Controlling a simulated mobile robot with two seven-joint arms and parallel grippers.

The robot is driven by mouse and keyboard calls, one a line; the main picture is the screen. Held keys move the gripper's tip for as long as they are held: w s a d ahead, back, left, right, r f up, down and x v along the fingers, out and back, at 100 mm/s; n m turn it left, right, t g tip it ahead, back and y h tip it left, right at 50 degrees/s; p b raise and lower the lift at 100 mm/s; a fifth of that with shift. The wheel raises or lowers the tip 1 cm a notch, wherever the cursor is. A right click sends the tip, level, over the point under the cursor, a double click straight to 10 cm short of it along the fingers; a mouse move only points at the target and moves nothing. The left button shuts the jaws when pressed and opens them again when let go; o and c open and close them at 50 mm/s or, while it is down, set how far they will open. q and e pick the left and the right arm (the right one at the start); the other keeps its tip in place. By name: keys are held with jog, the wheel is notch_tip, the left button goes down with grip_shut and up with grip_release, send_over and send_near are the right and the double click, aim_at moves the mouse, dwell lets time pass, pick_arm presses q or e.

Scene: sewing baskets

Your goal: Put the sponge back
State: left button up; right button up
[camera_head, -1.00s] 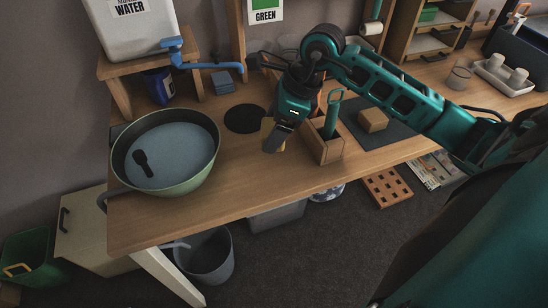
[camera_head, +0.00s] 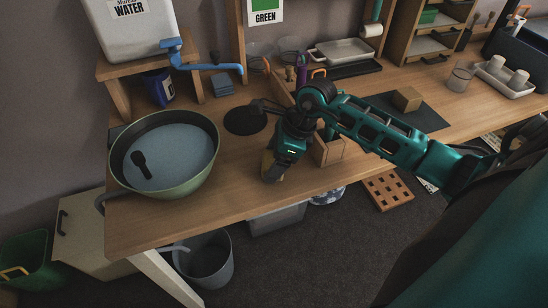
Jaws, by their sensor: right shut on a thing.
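My right gripper (camera_head: 275,172) is shut on a yellowish piece that looks like the sponge (camera_head: 267,163). Only a small part of it shows at the left side of the jaws. The gripper points down, low over or at the wooden table (camera_head: 225,205), between the green basin (camera_head: 188,180) and a wooden caddy (camera_head: 328,152). I cannot tell whether the sponge touches the table. The caddy stands just right of the gripper, partly hidden by my arm. My left gripper is not in view.
The basin holds water and a dark brush (camera_head: 140,160). A round black mat (camera_head: 245,120) lies behind the gripper. A tan block (camera_head: 408,98) sits on a dark mat (camera_head: 432,120) to the right. The table's front strip is clear.

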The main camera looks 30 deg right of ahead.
jog(key=o, duration=1)
jog(key=shift+c, duration=0.2)
jog(key=shift+r, duration=0.1)
pick_arm(q)
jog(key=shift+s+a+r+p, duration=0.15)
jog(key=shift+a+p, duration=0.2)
jog(key=shift+p, duration=0.2)
pick_arm(e)
jog(key=v, duration=1.2)
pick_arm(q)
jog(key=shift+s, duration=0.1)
